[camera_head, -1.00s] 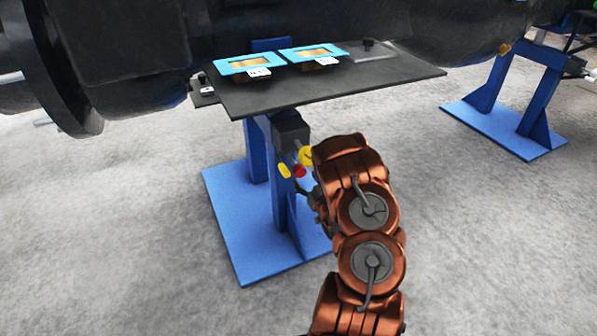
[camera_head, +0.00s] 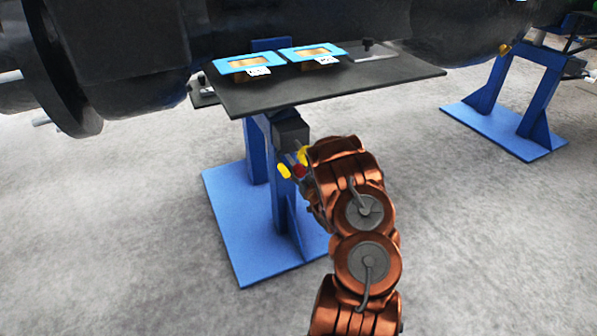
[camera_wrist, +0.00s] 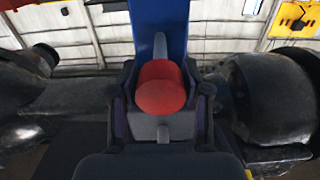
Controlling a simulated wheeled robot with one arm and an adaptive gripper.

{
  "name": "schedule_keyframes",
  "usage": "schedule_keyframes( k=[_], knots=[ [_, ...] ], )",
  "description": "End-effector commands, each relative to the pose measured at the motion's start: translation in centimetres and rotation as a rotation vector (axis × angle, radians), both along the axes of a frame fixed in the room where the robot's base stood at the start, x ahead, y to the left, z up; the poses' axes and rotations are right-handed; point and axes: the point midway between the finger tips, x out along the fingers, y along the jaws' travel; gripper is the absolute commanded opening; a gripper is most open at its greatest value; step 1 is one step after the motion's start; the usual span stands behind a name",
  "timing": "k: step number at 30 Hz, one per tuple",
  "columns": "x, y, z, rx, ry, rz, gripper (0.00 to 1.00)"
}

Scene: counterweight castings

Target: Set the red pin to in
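The red pin (camera_head: 299,171) is a short round red knob on the side of the blue stand below the dark shelf. In the wrist view its red end (camera_wrist: 161,90) faces the camera near the middle. My gripper (camera_wrist: 161,80) is open, with one dark finger at each side of the red pin. The fingers look very close to its sides; whether they touch it is unclear. In the head view my copper-coloured arm hides most of the gripper.
A yellow knob (camera_head: 284,171) sits left of the red pin, and another yellow part (camera_head: 303,154) sits just above it, partly covered by my arm. A dark grey block (camera_head: 290,131) is above. The dark shelf (camera_head: 400,75) overhangs, carrying two blue-framed trays (camera_head: 250,65).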

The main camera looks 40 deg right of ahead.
Motion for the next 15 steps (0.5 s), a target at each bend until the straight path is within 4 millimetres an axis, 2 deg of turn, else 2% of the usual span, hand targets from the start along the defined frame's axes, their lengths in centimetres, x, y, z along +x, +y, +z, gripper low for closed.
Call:
schedule_keyframes(
  k=[2, 12, 15],
  knots=[
    [0.0, 0.0, 0.0, 0.0, 0.0, 0.0, 0.36],
    [-0.02, -0.03, 0.0, 0.0, 0.0, -0.001, 0.01],
    [-0.02, -0.03, 0.0, 0.0, 0.0, -0.001, 0.0]
  ],
)
